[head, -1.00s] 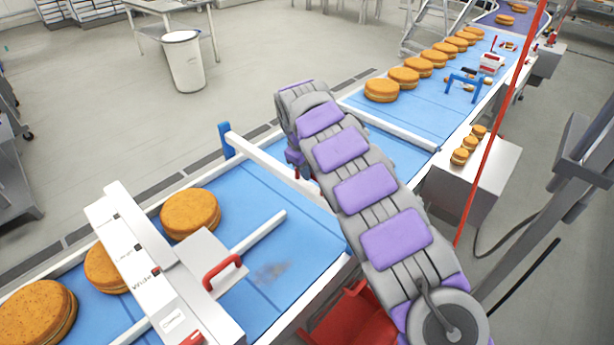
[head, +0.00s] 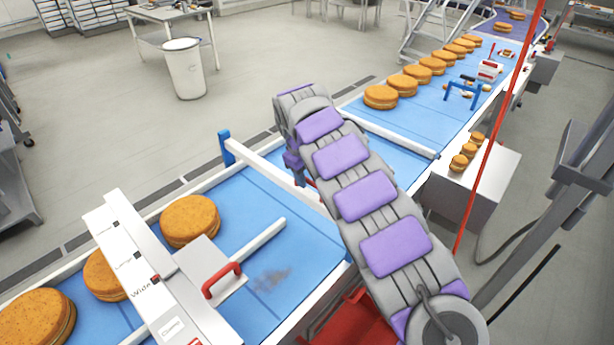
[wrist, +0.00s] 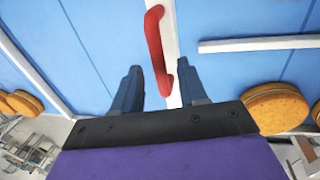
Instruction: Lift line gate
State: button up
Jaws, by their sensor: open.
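The line gate (head: 272,172) is a white bar across the blue belt, running from a blue post at its left end until my arm hides it. In the wrist view the white bar (wrist: 172,85) carries a red handle (wrist: 155,45). My gripper (wrist: 158,66) is open, with one dark finger on each side of the handle's lower part in the picture. I cannot tell whether the fingers touch it or how far above it they are. In the head view my arm reaches over the belt and hides most of the gripper.
A white labelled beam (head: 150,270) spans the near belt, with a red-handled plate (head: 215,268) beside it. Orange-brown rounds (head: 190,221) stand on the near belt, more on the far belt (head: 381,97). A second white bar (head: 395,133) crosses farther on. A red cord (head: 500,115) hangs at right.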

notch_tip(320, 180, up, 16)
jog(key=s+a+p, duration=0.2)
jog(key=p, duration=0.1)
jog(key=shift+s+p, duration=0.2)
jog(key=shift+p, duration=0.1)
jog(key=shift+d, duration=0.1)
jog(key=s+d+r+m+g+b, duration=0.2)
jog(key=s+d+m, duration=0.5)
jog(key=s+d, duration=1.15)
jog(key=s+d+f+m, duration=0.1)
jog(key=s+f, duration=0.3)
jog(key=s, duration=0.5)
jog(key=s+d+f+m+g+y+b, duration=0.1)
jog(key=s+f, duration=0.4)
jog(key=s, duration=0.5)
jog(key=s+d+f+m+b, duration=0.1)
jog(key=s+f, duration=0.3)
jog(key=s, duration=0.5)
jog(key=shift+s+f+g, duration=0.15)
jog(key=shift+s+g, duration=0.05)
jog(key=shift+g, duration=0.1)
jog(key=shift+a, duration=0.1)
